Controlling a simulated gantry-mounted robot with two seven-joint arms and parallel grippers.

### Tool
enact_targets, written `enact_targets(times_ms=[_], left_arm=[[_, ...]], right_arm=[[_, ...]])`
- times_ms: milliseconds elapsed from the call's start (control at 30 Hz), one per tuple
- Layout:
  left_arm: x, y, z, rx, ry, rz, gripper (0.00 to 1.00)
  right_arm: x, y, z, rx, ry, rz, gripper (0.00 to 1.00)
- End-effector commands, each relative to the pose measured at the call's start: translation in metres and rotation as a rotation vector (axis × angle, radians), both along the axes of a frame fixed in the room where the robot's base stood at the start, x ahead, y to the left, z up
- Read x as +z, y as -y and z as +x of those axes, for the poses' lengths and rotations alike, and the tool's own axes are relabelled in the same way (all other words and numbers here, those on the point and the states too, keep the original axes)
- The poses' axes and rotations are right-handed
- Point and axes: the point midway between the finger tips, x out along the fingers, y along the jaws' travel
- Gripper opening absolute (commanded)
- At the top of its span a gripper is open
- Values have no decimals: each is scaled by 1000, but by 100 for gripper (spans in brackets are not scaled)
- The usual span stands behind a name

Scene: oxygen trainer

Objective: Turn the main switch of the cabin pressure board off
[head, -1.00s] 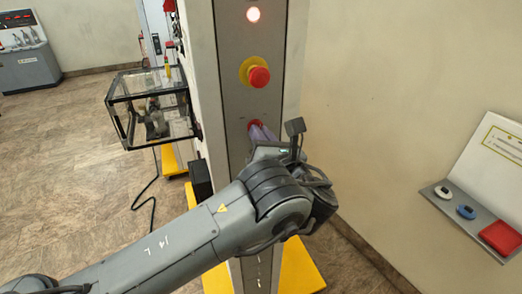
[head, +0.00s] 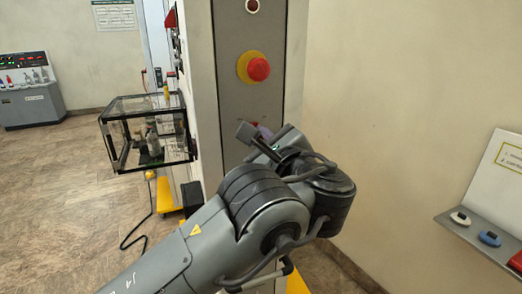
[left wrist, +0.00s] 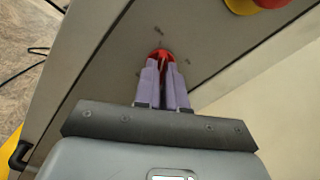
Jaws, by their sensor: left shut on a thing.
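The main switch is a red knob (left wrist: 160,55) on the grey face of the board (head: 235,90), with small marks around it. In the head view it is mostly hidden behind my left gripper (head: 263,131). In the left wrist view the two pale purple fingers of my left gripper (left wrist: 166,78) are shut on the knob, one on each side. The round lamp (head: 252,5) at the top of the board looks dark. My right gripper is not in view.
A red mushroom button (head: 258,69) on a yellow plate sits above the switch. A glass-sided box (head: 150,108) sticks out left of the board. A shelf (head: 470,232) with small coloured items is at the right. Open floor lies at the left.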

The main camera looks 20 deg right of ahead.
Motion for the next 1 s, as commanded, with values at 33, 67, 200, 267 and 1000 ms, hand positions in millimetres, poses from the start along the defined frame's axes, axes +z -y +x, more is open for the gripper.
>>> enact_targets(times_ms=[33,67,200,267,1000], left_arm=[[-3,0,0,1,1,-34,0],[-3,0,0,1,0,-53,0],[-1,0,0,1,0,-124,0],[-1,0,0,1,0,-148,0],[1,0,0,1,-1,-208,19]], right_arm=[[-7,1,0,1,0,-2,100],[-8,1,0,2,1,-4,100],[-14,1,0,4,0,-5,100],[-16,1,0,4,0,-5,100],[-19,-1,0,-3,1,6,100]])
